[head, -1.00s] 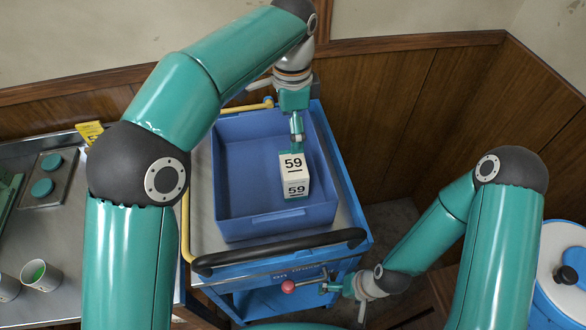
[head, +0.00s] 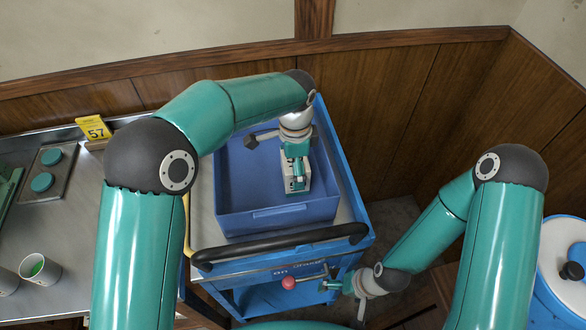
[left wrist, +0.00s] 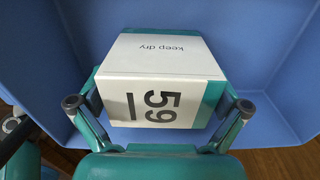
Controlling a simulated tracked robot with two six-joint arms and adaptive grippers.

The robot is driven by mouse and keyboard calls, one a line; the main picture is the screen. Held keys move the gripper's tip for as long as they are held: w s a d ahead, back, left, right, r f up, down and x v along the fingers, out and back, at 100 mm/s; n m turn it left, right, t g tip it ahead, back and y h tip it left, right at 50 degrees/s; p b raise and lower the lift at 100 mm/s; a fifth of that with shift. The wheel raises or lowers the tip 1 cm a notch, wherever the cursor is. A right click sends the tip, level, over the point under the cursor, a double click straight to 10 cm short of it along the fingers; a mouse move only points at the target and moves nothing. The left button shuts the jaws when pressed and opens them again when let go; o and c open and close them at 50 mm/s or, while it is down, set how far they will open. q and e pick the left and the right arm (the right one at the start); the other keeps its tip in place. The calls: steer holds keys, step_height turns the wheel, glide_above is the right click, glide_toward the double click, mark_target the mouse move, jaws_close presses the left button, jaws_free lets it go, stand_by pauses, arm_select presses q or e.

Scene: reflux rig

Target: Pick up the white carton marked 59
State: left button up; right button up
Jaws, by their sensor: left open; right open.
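The white carton marked 59 (left wrist: 165,58) stands inside the blue bin; the left wrist view shows its "keep dry" face, its "59" face and teal end bands. In the head view the carton (head: 305,184) is mostly hidden under my left gripper (head: 297,180). My left gripper is open over the carton, with a finger on each side of it in the left wrist view; I cannot tell whether they touch it. My right gripper (head: 328,287) is open and empty, low by the front of the blue cart.
The blue bin (head: 236,222) has raised walls around the carton and stands on the blue cart (head: 358,225). A black handle bar (head: 280,247) crosses its front, with a red knob (head: 288,283) below. A yellow 57 sign (head: 95,129) and a cup (head: 40,270) are left.

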arm_select(q)
steer(key=shift+f, duration=0.35)
steer(key=c, duration=0.9)
steer(key=shift+c, duration=0.2)
steer(key=shift+r, duration=0.15)
